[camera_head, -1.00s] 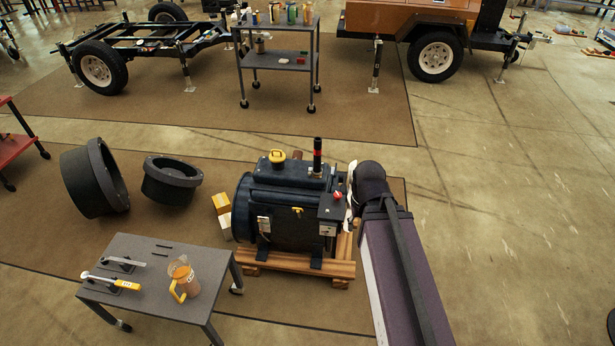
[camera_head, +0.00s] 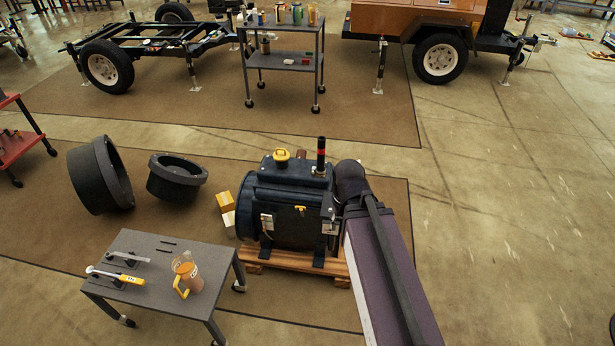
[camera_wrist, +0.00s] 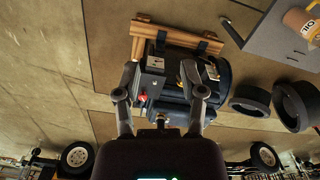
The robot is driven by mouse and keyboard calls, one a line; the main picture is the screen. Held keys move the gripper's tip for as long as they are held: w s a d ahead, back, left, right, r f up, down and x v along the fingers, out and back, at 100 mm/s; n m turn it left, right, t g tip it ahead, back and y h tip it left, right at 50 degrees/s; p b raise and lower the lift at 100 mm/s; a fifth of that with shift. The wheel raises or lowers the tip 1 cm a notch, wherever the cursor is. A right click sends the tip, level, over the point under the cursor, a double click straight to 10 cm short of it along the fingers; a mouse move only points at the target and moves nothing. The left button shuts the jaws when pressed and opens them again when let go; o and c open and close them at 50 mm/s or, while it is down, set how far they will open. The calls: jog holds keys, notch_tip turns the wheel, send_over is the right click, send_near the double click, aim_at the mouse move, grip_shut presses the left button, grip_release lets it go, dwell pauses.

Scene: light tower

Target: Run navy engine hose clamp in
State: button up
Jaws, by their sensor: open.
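The navy engine (camera_head: 285,222) stands on a wooden pallet (camera_head: 335,268) in the head view. It has a yellow cap (camera_head: 282,155) and an upright black pipe (camera_head: 320,160) with a red band on top. In the wrist view the engine (camera_wrist: 170,85) appears upside down beyond my gripper (camera_wrist: 160,75). My gripper is open, its two fingers spread, with nothing seen held between them. A red knob (camera_wrist: 142,97) shows close to the left finger. In the head view my arm hides the gripper and the engine's right end. I cannot make out the hose clamp.
A grey cart (camera_head: 150,250) at front left holds a torque-wrench-like tool (camera_head: 115,274) and a jug (camera_head: 187,272). Two black rings (camera_head: 100,178) lie behind it. Small boxes (camera_head: 226,205) sit left of the engine.

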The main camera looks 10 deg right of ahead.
jog(key=shift+a, duration=0.35)
jog(key=w+d+f+n+t+h+b, duration=0.3)
jog(key=w+f+n+t+h+b, duration=0.15)
jog(key=w+f+b, duration=0.5)
jog(key=w+d+f+n+t+h+b, duration=0.2)
jog(key=w+f+n+t+h+b, duration=0.3)
jog(key=w+b, duration=0.7)
jog(key=w+a+f+n+t+y+b, duration=0.4)
jog(key=w+a+f+n+t+b, duration=0.3)
jog(key=n+b, duration=1)
jog(key=w+a+f+b, duration=0.2)
jog(key=w+a+b, duration=0.1)
jog(key=w, duration=0.1)
jog(key=shift+t+b, duration=0.35)
jog(key=shift+b, duration=0.05)
